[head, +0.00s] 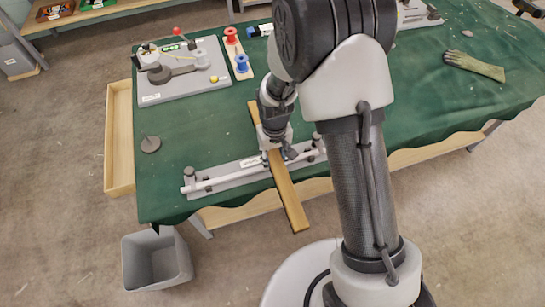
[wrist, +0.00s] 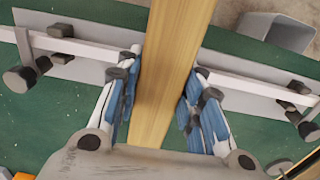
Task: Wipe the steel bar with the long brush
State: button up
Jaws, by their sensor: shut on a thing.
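The long brush (head: 288,195) shows as a long yellow-brown wooden length; I see no bristles. My gripper (head: 274,158) is shut on it near its middle, and in the wrist view the wood (wrist: 172,60) runs between the blue-padded fingers (wrist: 162,88). The steel bar (head: 215,182) is a pale rod along a grey plate at the table's front edge. The brush lies across the bar, its near end past the table edge. In the wrist view the bar (wrist: 245,84) shows on both sides of the brush; whether they touch is hidden.
A grey board with a lever device (head: 180,72) and red and blue spools (head: 242,63) stand behind. A dark disc with a pin (head: 150,144) lies left. A glove (head: 474,66) lies right. A grey bin (head: 150,270) stands on the floor. The right tabletop is mostly clear.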

jog(key=shift+w+d+r, duration=0.15)
jog(key=shift+d+r, duration=0.1)
jog(key=shift+d, duration=0.05)
notch_tip(320, 180, up, 4)
jog(key=shift+a+f+p, duration=0.15)
jog(key=shift+f+p, duration=0.05)
jog(key=shift+p, duration=0.95)
jog(key=shift+r+p, duration=0.55)
jog(key=shift+r, duration=0.15)
jog(key=shift+r+p, duration=1)
jog(key=shift+r, duration=0.45)
